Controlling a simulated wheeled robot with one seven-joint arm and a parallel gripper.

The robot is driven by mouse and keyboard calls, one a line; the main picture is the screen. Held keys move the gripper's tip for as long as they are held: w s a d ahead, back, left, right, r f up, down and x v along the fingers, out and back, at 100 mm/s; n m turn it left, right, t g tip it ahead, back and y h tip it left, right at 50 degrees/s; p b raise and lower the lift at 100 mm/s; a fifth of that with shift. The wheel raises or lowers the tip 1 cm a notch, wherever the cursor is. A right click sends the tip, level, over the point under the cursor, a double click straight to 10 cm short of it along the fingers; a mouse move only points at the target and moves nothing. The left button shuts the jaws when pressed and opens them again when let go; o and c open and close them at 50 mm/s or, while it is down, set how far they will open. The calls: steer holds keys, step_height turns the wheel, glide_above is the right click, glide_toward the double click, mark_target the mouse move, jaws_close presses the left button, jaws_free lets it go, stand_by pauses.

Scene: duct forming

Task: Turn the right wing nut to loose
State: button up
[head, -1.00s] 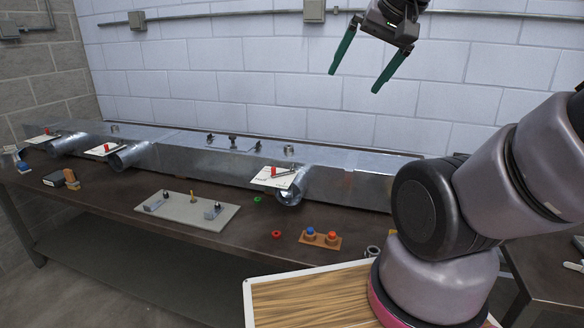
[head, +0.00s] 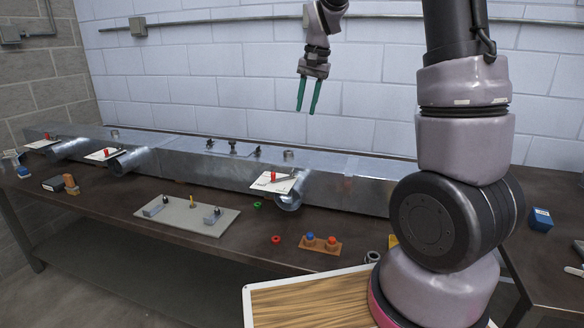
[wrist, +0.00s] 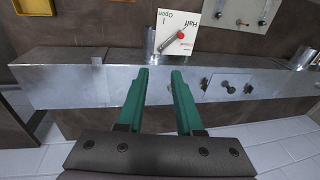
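Several small dark fittings stand on top of the long metal duct (head: 345,178). I take the rightmost dark fitting (head: 257,151) in the head view to be the right wing nut; it probably shows in the wrist view (wrist: 204,83), where left and right look reversed. Beside it are a middle fitting (head: 232,148) and a left fitting (head: 209,144). Which way the nut is turned is too small to tell. My gripper (head: 306,112) is open and empty, fingers pointing down, above and right of the fittings. Its green fingers also show in the wrist view (wrist: 160,74).
A white dial card (head: 276,181) with a red-knobbed lever sits on the duct's front near a round stub (head: 288,200). A grey plate (head: 187,214) with small fittings and a wooden block (head: 320,245) with coloured knobs lie on the bench. The wall is behind the duct.

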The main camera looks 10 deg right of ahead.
steer(key=g+h, duration=0.2)
glide_above(292, 173)
step_height(292, 173, down, 12)
steer(key=f, duration=1.1)
steer(key=shift+w, duration=0.3)
jaws_close()
